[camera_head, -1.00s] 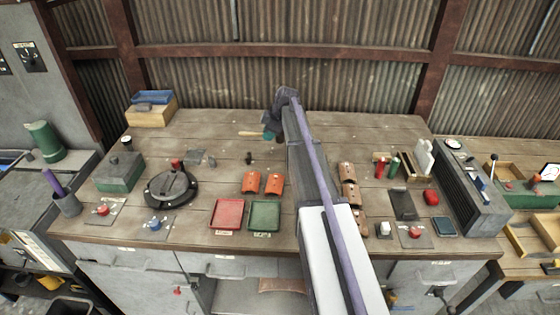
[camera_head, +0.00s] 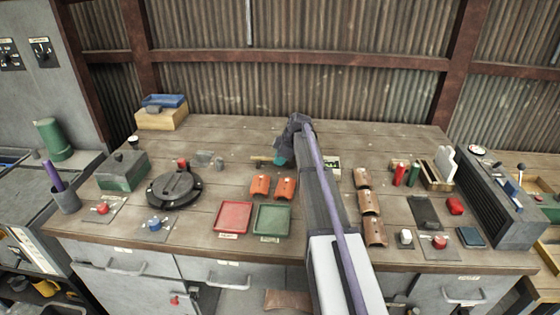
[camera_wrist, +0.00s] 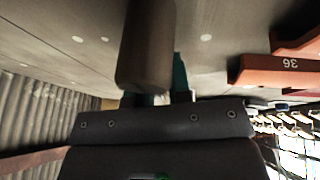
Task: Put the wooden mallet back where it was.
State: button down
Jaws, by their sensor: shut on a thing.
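The wooden mallet is in my gripper (camera_head: 280,161), over the middle of the bench. In the head view a short tan-brown part of the mallet (camera_head: 262,160) sticks out left of the teal fingers. In the wrist view a brown block, which looks like part of the mallet (camera_wrist: 147,42), sits between my gripper's teal fingers (camera_wrist: 158,98) and hides much of them. My arm covers the right side of the gripper in the head view. I cannot tell whether the mallet touches the bench.
A round black fixture (camera_head: 174,188) stands left. Brown curved pieces (camera_head: 368,204) lie right of my arm.

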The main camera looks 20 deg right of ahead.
jog(key=c, duration=1.1)
grip_release()
jog(key=shift+f, duration=0.15)
jog(key=shift+o, duration=0.2)
jog(key=shift+r+p, duration=0.4)
jog(key=p+v, duration=1)
jog(key=v, duration=0.1)
jog(key=s+a+m+g+h, duration=0.1)
jog(key=s+a+m, duration=0.5)
jog(key=s+a, duration=0.6)
jog(key=s+a+f+m+g+h, duration=0.1)
jog(key=s+a+m, duration=0.5)
jog(key=s+a, duration=0.7)
jog(key=s+g+h, duration=0.1)
jog(key=s+g, duration=0.1)
jog(key=s, duration=0.3)
jog(key=shift+a, duration=0.25)
